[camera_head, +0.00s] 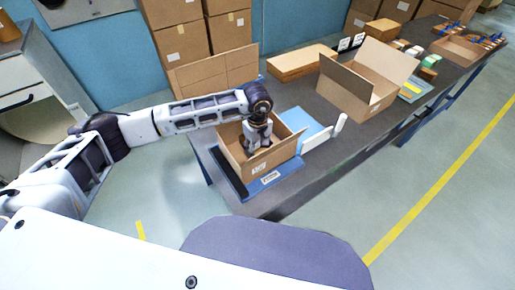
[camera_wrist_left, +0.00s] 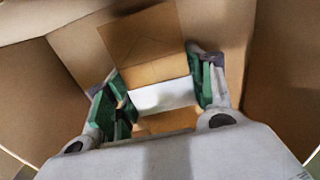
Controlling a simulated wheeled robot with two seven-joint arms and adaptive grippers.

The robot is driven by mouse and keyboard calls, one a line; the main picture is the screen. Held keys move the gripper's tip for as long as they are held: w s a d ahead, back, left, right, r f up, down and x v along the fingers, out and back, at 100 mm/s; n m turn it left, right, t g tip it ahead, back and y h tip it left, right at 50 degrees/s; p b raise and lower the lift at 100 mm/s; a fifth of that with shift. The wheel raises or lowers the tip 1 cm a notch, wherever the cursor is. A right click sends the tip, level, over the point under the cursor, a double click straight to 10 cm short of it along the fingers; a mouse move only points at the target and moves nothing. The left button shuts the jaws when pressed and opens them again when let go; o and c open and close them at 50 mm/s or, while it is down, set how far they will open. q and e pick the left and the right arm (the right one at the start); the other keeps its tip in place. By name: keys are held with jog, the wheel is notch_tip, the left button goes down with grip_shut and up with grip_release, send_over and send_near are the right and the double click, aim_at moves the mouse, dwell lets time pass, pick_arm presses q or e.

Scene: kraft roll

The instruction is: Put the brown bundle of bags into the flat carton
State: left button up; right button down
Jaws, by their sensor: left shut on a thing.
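My left gripper (camera_head: 258,140) reaches down into a low open carton (camera_head: 284,152) at the near end of the dark table. In the left wrist view, its green-padded fingers (camera_wrist_left: 163,92) are shut on the brown bundle of bags (camera_wrist_left: 165,121), which has a white band (camera_wrist_left: 163,96) across it. The bundle is inside the carton walls; whether it touches the carton floor is unclear. In the head view the gripper and the carton walls hide the bundle. My right gripper is not in view.
A larger open carton (camera_head: 345,89) stands farther right on the table. A flat brown box (camera_head: 299,63) lies behind it. A blue mat (camera_head: 266,184) is under the near carton, and a white upright piece (camera_head: 339,125) stands beside it. Stacked boxes (camera_head: 182,45) stand behind the table.

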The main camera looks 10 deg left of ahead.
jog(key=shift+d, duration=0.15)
pick_arm(q)
jog(key=o, duration=0.9)
jog(key=shift+c, duration=0.2)
jog(key=o, duration=0.3)
jog(key=shift+o, duration=0.2)
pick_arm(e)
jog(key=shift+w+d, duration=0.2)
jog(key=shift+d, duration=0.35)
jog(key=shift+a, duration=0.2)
